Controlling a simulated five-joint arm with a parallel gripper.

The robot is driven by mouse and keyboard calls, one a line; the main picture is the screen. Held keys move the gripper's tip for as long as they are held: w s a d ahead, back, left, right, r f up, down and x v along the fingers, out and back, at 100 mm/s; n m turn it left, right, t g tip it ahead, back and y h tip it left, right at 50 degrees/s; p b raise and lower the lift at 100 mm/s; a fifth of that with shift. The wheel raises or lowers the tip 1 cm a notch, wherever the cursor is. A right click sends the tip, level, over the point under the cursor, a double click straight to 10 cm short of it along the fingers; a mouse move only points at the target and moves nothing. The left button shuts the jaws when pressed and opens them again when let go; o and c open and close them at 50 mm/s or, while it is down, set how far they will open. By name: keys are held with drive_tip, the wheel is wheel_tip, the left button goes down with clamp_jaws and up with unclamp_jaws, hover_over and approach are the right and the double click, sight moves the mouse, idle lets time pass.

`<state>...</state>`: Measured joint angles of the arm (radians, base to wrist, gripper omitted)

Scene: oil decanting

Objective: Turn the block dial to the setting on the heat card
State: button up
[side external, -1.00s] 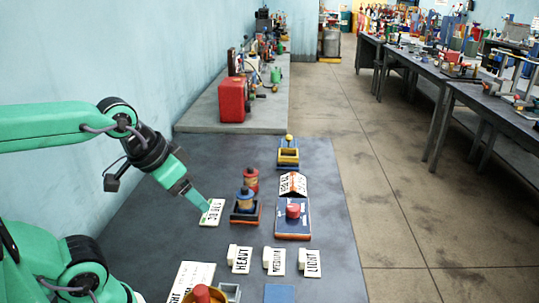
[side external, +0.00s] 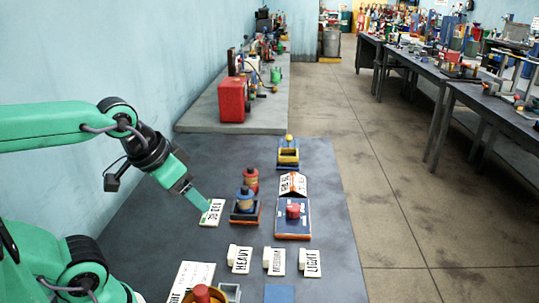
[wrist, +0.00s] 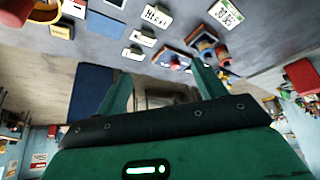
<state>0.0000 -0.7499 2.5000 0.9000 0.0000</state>
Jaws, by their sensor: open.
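The card with a green mark and a "DEG" reading (side external: 212,212) lies flat on the dark bench, left of the bottles; its figure is too small to read surely. It also shows at the top of the wrist view (wrist: 227,12). The blue block with an orange base (side external: 284,228) carries a round red knob (side external: 293,210). A tilted white plate with orange marks (side external: 293,184) stands just behind it; its marks are unreadable. My gripper (side external: 205,217) is at the card, left of the block, with empty jaws apart in the wrist view (wrist: 158,75). Contact with the card is unclear.
A blue-capped bottle in a holder (side external: 246,204) and a red bottle (side external: 251,180) stand between my gripper and the block. Cards reading HEAVY (side external: 241,260), MEDIUM (side external: 274,261) and LIGHT (side external: 312,263) lie in front. A yellow-topped item (side external: 289,155) stands behind.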

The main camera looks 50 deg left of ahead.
idle(0.4)
drive_tip(key=shift+c, duration=1)
drive_tip(key=w+a+n+g, duration=0.1)
drive_tip(key=w+n+g, duration=0.3)
drive_tip(key=w, duration=1.3)
drive_tip(key=w+f+n, duration=0.2)
drive_tip(key=w+f, duration=0.2)
drive_tip(key=w, duration=0.1)
drive_tip(key=w+a+f+n+g, duration=0.1)
drive_tip(key=w+f+n, duration=0.1)
drive_tip(key=w+f, duration=0.2)
drive_tip(key=w+f+n, duration=0.3)
drive_tip(key=w+f, duration=0.2)
drive_tip(key=w, duration=0.1)
drive_tip(key=shift+w+a+g, duration=0.2)
drive_tip(key=shift+a+g, duration=0.1)
drive_tip(key=shift+a, duration=0.1)
drive_tip(key=shift+w+f, duration=0.2)
drive_tip(key=shift+f, duration=0.1)
drive_tip(key=shift+f, duration=0.15)
